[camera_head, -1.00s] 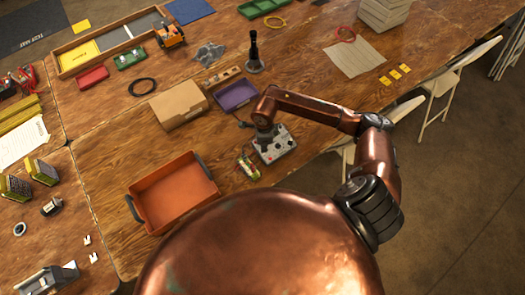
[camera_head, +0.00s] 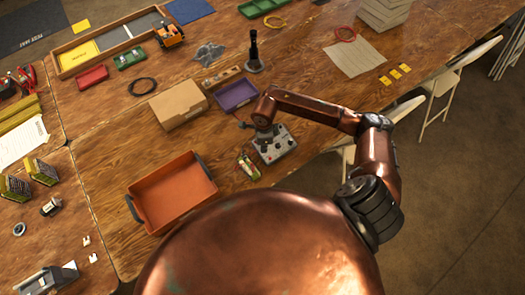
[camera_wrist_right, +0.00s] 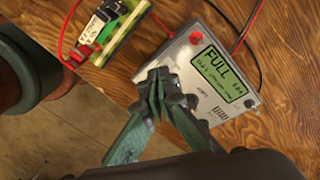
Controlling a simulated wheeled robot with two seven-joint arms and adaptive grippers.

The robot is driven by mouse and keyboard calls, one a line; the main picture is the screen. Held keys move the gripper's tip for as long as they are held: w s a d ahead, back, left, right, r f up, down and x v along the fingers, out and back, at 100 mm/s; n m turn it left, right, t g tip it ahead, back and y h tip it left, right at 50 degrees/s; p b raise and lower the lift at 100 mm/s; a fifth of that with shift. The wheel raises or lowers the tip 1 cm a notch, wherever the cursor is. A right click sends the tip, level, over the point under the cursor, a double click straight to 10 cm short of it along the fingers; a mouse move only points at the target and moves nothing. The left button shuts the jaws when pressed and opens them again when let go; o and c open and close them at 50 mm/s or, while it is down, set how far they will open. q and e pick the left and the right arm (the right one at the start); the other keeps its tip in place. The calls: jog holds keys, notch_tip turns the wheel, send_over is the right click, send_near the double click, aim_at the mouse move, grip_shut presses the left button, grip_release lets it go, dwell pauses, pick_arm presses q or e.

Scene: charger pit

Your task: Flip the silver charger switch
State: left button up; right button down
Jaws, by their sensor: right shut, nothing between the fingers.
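The silver charger (camera_head: 283,149) is a box with small controls on its top, near the table's right edge in the head view. In the right wrist view the charger (camera_wrist_right: 183,60) shows a green screen (camera_wrist_right: 217,70) reading FULL and a red button (camera_wrist_right: 196,38). My right gripper (camera_head: 264,132) is over the charger's far side in the head view. In the right wrist view the gripper (camera_wrist_right: 160,80) is shut and empty, its tips at the charger's edge. I cannot tell whether they touch. The switch is not clearly seen; the fingers cover part of the panel. My left gripper is out of view.
A battery pack with a green and yellow body (camera_head: 248,166) lies beside the charger, with red and black wires near it in the wrist view. An orange tray (camera_head: 180,225), a cardboard box (camera_head: 180,105) and a purple bin (camera_head: 237,94) stand nearby. Bare wood lies between them.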

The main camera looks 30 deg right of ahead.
jog(key=shift+f+b, duration=0.85)
jog(key=shift+f, duration=0.25)
dwell(0.4)
jog(key=shift+r, duration=0.15)
jog(key=shift+r+p, duration=1.9)
jog(key=shift+r, duration=1.55)
jog(key=shift+f, duration=0.1)
